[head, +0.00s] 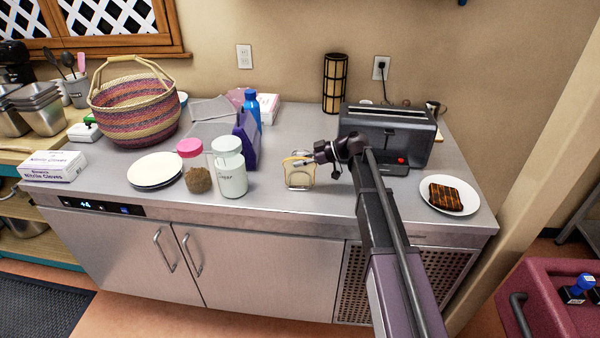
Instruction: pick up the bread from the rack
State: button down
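A small rack (290,185) stands on the steel counter near its front edge, with a pale slice of bread (299,174) in it, brown at the crust. My gripper (312,160) is at the upper right of the bread, pointing left, and its tips overlap the slice's top edge in the head view. I cannot tell whether the fingers touch the bread or sit in front of it. The fingers are too small to show whether they are open or shut.
A black toaster (388,135) stands right of the rack, behind my arm. A white plate (433,206) with a dark grilled slice (446,197) is at the right. Left are a white-lidded jar (231,178), a pink-lidded jar (197,180) and an empty plate (154,170).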

dwell(0.4)
notch_tip(320, 180, up, 10)
jog(key=p, duration=1)
